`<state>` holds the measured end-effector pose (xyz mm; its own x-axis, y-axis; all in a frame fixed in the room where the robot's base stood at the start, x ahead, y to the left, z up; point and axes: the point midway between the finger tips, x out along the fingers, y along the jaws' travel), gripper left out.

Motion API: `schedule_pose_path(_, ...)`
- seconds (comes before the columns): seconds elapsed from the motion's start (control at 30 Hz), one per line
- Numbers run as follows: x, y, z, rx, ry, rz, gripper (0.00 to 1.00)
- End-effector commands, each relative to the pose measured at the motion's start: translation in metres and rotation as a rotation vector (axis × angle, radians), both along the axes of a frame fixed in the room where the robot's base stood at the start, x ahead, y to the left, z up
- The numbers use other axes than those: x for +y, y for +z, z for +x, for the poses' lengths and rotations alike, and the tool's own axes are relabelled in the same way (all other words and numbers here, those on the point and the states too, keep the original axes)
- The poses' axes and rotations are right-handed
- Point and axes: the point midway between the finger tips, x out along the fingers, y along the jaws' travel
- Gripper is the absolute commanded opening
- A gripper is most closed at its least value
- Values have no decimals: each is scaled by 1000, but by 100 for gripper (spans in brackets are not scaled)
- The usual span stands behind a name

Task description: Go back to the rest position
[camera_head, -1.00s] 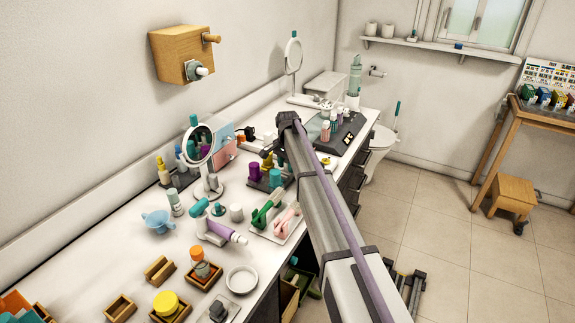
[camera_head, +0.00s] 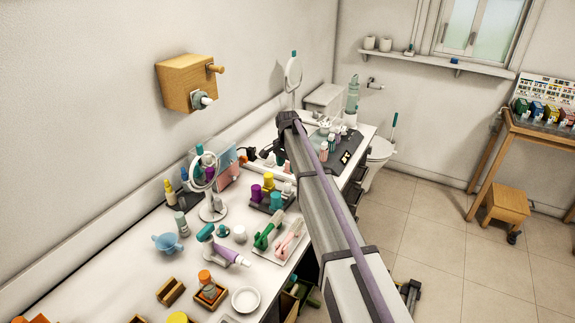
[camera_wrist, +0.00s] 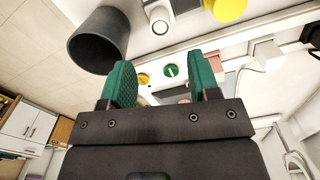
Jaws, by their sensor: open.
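My gripper shows in the wrist view (camera_wrist: 163,78) with its two green fingers wide apart. No object is held between them. Beyond the fingers, a green round piece (camera_wrist: 170,72) and a small yellow piece (camera_wrist: 143,79) lie on a pale surface. In the head view my arm reaches from the lower right over the white counter (camera_head: 100,265). My fingers cannot be made out clearly in that view.
In the wrist view a dark grey cup (camera_wrist: 98,42) is close to the left finger. A round mirror (camera_head: 204,172), purple tube (camera_head: 232,256) and green clip (camera_head: 268,232) crowd the counter. A wooden box (camera_head: 187,82) is on the wall. Open floor (camera_head: 450,255) lies right.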

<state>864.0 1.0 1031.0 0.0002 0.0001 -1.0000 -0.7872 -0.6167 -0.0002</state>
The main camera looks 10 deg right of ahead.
Motion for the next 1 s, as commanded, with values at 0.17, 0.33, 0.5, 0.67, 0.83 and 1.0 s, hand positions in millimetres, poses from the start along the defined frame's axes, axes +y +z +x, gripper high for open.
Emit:
schedule_pose_path(0.17, 0, 4, 0, 0, 0, 0, 56)
schedule_pose_path(0.33, 0, 4, 0, 0, 10, 0, 56)
schedule_pose_path(0.5, 0, 4, -57, 1, 318, -1, 56)
schedule_pose_path(0.67, -1, 4, -216, 1, 685, -1, 56)
schedule_pose_path(0.83, -1, 4, -355, 1, 898, -1, 56)
schedule_pose_path(1.0, -1, 4, -408, 1, 909, -1, 56)
